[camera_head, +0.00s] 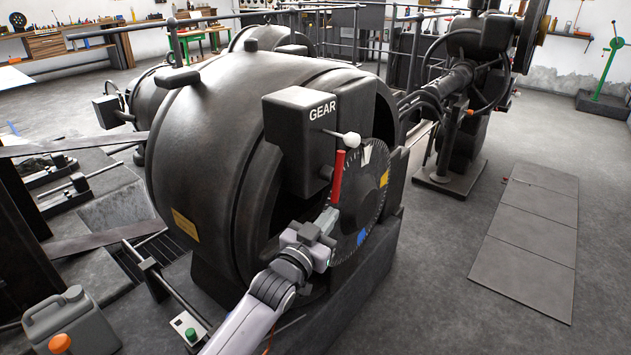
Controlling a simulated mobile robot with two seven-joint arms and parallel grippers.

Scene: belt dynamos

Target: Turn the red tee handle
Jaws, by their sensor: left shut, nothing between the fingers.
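The red tee handle (338,178) shows as an upright, slightly tilted red bar in front of the dark dial disc (373,203), just right of the box marked GEAR (297,150). My left gripper (331,212) is at the lower end of the red bar. It is shut with nothing held. I cannot tell whether its fingertips touch the bar. My right gripper is out of view.
A white-knobbed lever (350,139) sticks out of the GEAR box just above the red bar. The big dark dynamo housing (215,130) fills the left side.

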